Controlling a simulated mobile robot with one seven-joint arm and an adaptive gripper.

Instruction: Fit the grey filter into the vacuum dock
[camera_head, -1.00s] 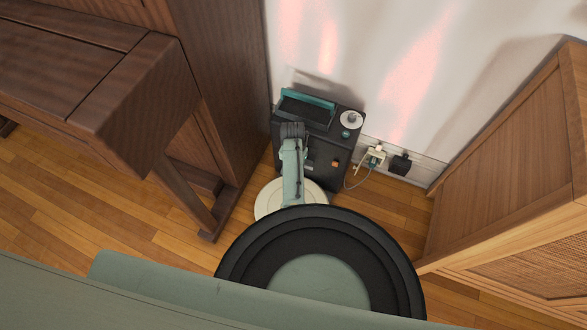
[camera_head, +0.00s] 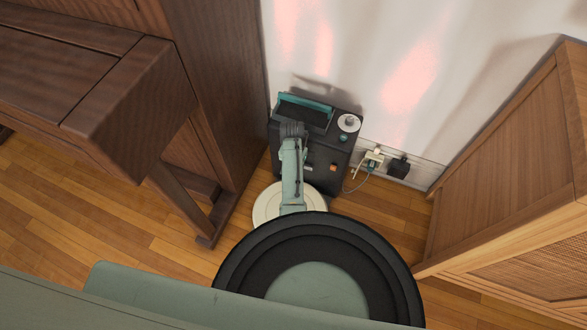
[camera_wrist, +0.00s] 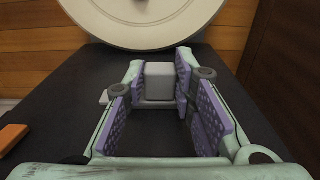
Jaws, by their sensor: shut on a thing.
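The vacuum dock (camera_head: 313,170) is a dark box against the wall, with a raised teal lid (camera_head: 305,99) and a dark open bay behind my gripper. The dock's dark surface also fills the lower part of the wrist view (camera_wrist: 62,108). My gripper (camera_wrist: 158,88) has purple pads on pale green fingers and is shut on a grey block, the grey filter (camera_wrist: 160,74). In the head view my gripper (camera_head: 292,130) is over the dock, just in front of the bay. The filter is hidden there by my arm. Whether the filter touches the dock cannot be told.
A cream disc (camera_head: 264,207) lies on the floor before the dock. The dock top bears a white round part (camera_head: 349,122); an orange button (camera_head: 333,167) is on it. A cable runs to wall sockets (camera_head: 373,158). Dark wooden furniture (camera_head: 215,90) stands left, a cabinet (camera_head: 500,170) right.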

